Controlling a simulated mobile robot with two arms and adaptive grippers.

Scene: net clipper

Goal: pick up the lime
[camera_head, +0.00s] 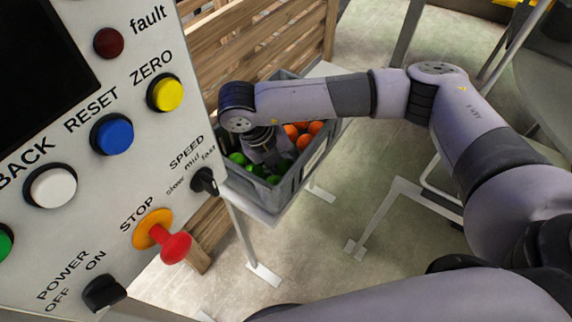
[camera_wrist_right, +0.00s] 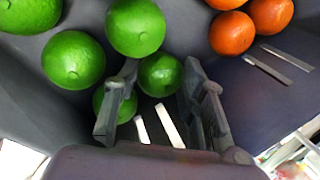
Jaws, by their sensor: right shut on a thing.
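My right gripper (camera_wrist_right: 161,88) reaches down into a grey crate (camera_head: 300,172); in the head view its fingers are mostly hidden among the fruit. In the right wrist view its two fingers stand on either side of a green lime (camera_wrist_right: 160,74) and are shut on it. Another lime (camera_wrist_right: 126,108) is partly hidden behind the left finger. More limes lie close by, one at the top centre (camera_wrist_right: 135,27) and one to the left (camera_wrist_right: 73,60). My left gripper is in neither view.
Oranges (camera_wrist_right: 232,33) lie in the crate to the right of the limes. The crate walls stand close around the gripper. A control panel (camera_head: 130,190) with buttons is to the left, and wooden slats (camera_head: 255,45) are behind the crate.

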